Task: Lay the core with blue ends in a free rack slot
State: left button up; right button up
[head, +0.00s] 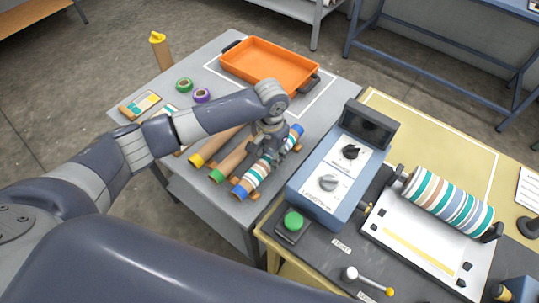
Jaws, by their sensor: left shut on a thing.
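The core with blue ends (254,178) is wrapped in teal and white stripes. It lies slantwise at the right of the row of cores on the grey table, its blue ends at near left and far right. My left gripper (275,150) reaches down over its middle and is shut on it, partly hiding it. The wooden rack (254,195) shows in small pieces beneath the cores. I cannot tell whether the blue-ended core touches the rack. Beside it on the left lie a green-ended core (230,163) and a yellow-ended core (212,146). My right gripper is not in view.
An orange tray (268,64) stands at the back of the grey table. Green tape (184,85) and purple tape (202,95) lie left of it. The blue press control box (325,180) stands close on the right. A striped roll (448,203) sits further right.

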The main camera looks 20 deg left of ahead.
aim_at(270, 157)
pick_arm(q)
jog(key=shift+f, duration=0.1)
jog(key=o, duration=1.1)
jog(key=shift+c, duration=0.2)
notch_tip(270, 157, up, 12)
jog(key=b, duration=0.1)
jog(key=shift+d+b, duration=0.15)
jog(key=shift+b, duration=0.2)
jog(key=shift+s, duration=0.1)
